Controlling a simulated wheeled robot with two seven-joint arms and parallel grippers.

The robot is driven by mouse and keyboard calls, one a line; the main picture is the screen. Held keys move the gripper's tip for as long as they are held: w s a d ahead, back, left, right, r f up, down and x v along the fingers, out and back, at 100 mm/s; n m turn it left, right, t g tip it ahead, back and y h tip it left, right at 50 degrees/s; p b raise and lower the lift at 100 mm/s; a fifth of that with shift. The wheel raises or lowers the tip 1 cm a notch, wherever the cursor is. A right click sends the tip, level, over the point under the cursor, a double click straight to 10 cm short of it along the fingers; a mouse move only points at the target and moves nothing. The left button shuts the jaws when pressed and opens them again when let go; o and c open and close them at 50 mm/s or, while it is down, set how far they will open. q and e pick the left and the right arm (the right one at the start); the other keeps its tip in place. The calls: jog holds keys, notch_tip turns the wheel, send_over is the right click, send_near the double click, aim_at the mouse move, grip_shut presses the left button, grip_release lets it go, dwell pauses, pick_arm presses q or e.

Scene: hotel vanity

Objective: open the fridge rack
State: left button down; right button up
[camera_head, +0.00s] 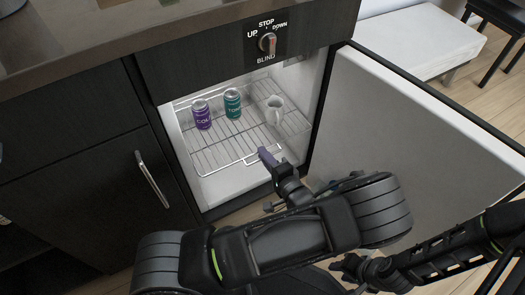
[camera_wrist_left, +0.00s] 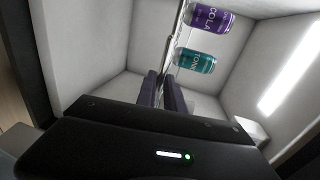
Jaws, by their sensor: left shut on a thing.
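The fridge rack (camera_head: 222,151) is a wire shelf inside the open fridge, with a front rail and a small protruding handle section. My left gripper (camera_head: 268,157) reaches in at the rack's front edge and is shut on the front rail. In the left wrist view the left gripper's two fingers (camera_wrist_left: 160,92) close around a thin rail (camera_wrist_left: 165,60) of the rack. A purple cola can (camera_head: 202,115), a teal tonic can (camera_head: 232,103) and a white pitcher (camera_head: 274,110) stand on the rack. My right gripper (camera_head: 362,270) is low at the right, apart from the rack; its fingers are unclear.
The fridge door (camera_head: 400,140) stands wide open to the right. A dark cabinet with a metal handle (camera_head: 152,180) is at the left. A blind-control knob (camera_head: 267,42) is above the fridge. A light bench (camera_head: 425,45) stands behind the door.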

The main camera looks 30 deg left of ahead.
pick_arm(q)
jog(key=shift+s+d+f, duration=0.1)
jog(key=shift+f, duration=0.25)
jog(key=c, duration=1.6)
grip_release()
jog(key=shift+c, duration=0.2)
jog(key=shift+o, duration=0.3)
jog(key=shift+r, duration=0.1)
jog(key=p+v, duration=0.2)
jog(key=v, duration=0.5)
jog(key=shift+d, duration=0.25)
jog(key=shift+s+r, duration=0.1)
jog(key=shift+s, duration=0.1)
